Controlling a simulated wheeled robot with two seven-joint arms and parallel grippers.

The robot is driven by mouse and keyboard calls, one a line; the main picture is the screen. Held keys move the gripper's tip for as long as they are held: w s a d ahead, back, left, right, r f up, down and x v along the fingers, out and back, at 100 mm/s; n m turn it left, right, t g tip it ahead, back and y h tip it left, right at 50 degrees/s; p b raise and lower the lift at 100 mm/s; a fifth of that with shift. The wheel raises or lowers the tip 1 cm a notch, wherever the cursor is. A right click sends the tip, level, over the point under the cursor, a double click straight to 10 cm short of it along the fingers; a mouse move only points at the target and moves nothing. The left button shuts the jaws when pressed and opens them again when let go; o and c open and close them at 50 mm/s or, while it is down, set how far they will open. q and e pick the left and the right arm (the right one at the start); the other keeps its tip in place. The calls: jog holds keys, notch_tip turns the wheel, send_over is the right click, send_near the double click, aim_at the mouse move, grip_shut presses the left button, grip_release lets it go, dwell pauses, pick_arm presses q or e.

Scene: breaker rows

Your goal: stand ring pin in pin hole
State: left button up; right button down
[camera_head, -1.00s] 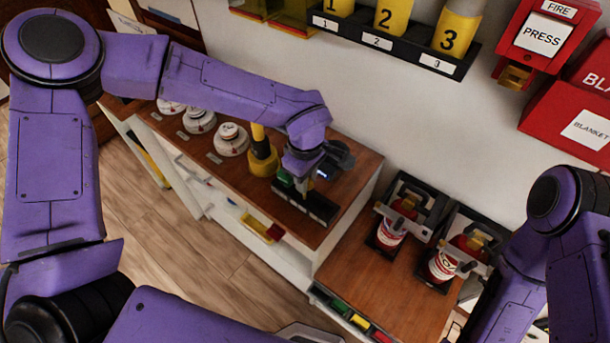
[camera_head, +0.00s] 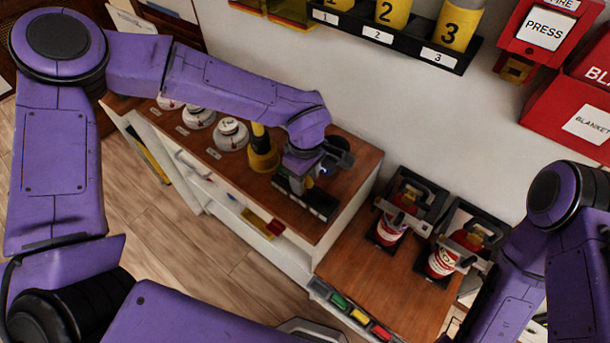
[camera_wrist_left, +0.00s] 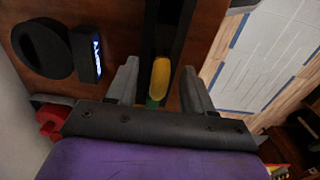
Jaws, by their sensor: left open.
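My left gripper (camera_head: 300,184) is over the black slotted tray (camera_head: 318,209) at the right end of the wooden counter. In the left wrist view its two grey fingers (camera_wrist_left: 159,74) stand apart. A yellow rounded piece (camera_wrist_left: 159,80) with green beneath it shows between them, over a dark strip. I cannot tell whether this is the ring pin, or whether either finger touches it. I cannot make out the pin hole. My right arm shows at the right of the head view, but its gripper is not visible.
A black ring-shaped object (camera_wrist_left: 40,48) and a small lit display (camera_wrist_left: 86,54) are close beside the left gripper. A yellow-based post (camera_head: 262,152) and several white round devices (camera_head: 231,134) stand to its left.

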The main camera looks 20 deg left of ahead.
pick_arm(q)
notch_tip(320, 180, up, 10)
jog(key=shift+r+b, duration=0.25)
jog(key=shift+b, duration=0.45)
